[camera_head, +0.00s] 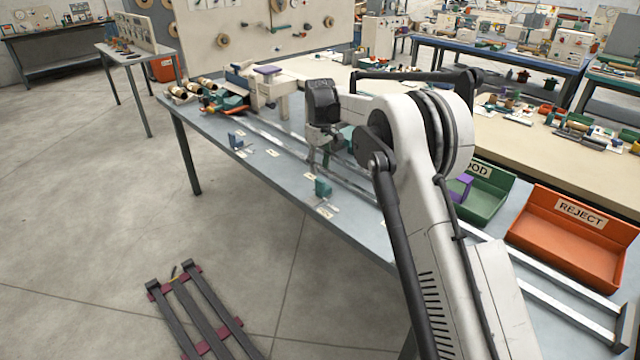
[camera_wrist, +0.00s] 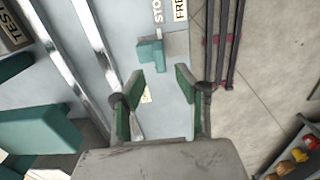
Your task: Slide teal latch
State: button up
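A small teal latch block (camera_head: 323,187) stands on the blue-grey bench near its front edge, beside small white labels. In the wrist view the teal latch (camera_wrist: 150,55) lies beyond my fingertips, next to labels partly reading "STO" and "FRE". My gripper (camera_head: 319,158) is above the bench, up and left of the latch in the head view. In the wrist view my gripper (camera_wrist: 160,80) is open, with a clear gap between its green-padded fingers and nothing held. The latch appears apart from both fingers; the exact height gap cannot be told.
Metal rails (camera_wrist: 62,55) run along the bench beside the latch. A larger teal part (camera_wrist: 38,130) is close at the left in the wrist view. A blue bracket (camera_head: 236,139) stands farther along the bench. Green (camera_head: 488,197) and orange "REJECT" (camera_head: 570,235) trays are at right.

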aim_at(320, 180)
notch_tip(320, 180, down, 7)
dwell(0.3)
grip_shut()
dwell(0.4)
